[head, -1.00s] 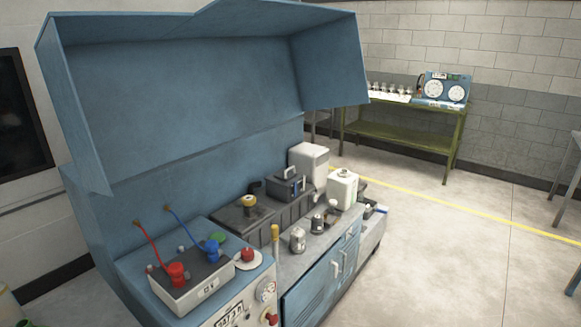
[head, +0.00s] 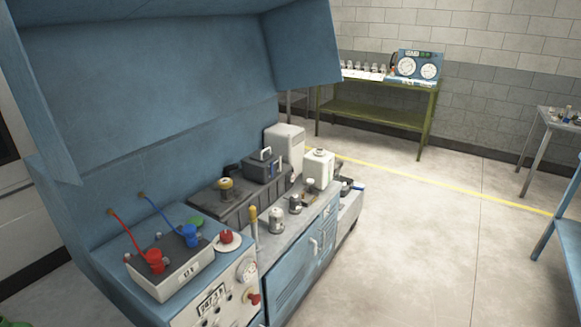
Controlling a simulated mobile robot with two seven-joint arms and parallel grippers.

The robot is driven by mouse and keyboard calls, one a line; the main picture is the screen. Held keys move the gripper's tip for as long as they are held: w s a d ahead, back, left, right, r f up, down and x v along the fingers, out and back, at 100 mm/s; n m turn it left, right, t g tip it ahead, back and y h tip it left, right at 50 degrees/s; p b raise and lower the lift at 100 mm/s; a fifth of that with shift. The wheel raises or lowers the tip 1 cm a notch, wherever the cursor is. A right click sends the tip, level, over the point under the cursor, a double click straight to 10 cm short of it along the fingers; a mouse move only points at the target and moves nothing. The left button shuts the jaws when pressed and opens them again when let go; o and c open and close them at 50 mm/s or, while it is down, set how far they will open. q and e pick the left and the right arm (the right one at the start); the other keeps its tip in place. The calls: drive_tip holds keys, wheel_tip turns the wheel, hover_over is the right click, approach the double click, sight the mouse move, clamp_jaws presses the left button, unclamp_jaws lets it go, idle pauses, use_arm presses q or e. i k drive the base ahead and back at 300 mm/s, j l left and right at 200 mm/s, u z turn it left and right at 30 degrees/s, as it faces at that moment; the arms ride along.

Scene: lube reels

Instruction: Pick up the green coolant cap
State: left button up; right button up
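A small flat green round piece, which looks like the green coolant cap (head: 197,221), lies on top of the blue cabinet at the left of the bench. It sits behind the blue clamp (head: 189,236) and beside the grey battery-like box (head: 172,268), and part of it may be hidden. Neither of my grippers is in view.
A red knob on a white dish (head: 227,239) stands right of the green piece. Red and blue cables rise to the blue back panel (head: 150,90). Canisters stand on the worktop further right. A sloping blue hood overhangs the bench. The floor (head: 420,250) at right is clear.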

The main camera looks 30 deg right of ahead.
sight(197, 220)
drive_tip(key=l+u, duration=0.1)
drive_tip(key=u, duration=0.3)
drive_tip(key=i+l+u, duration=0.1)
drive_tip(key=u, duration=0.3)
drive_tip(key=l+u, duration=0.25)
drive_tip(key=l, duration=0.3)
drive_tip(key=l+u, duration=0.3)
drive_tip(key=l, duration=0.25)
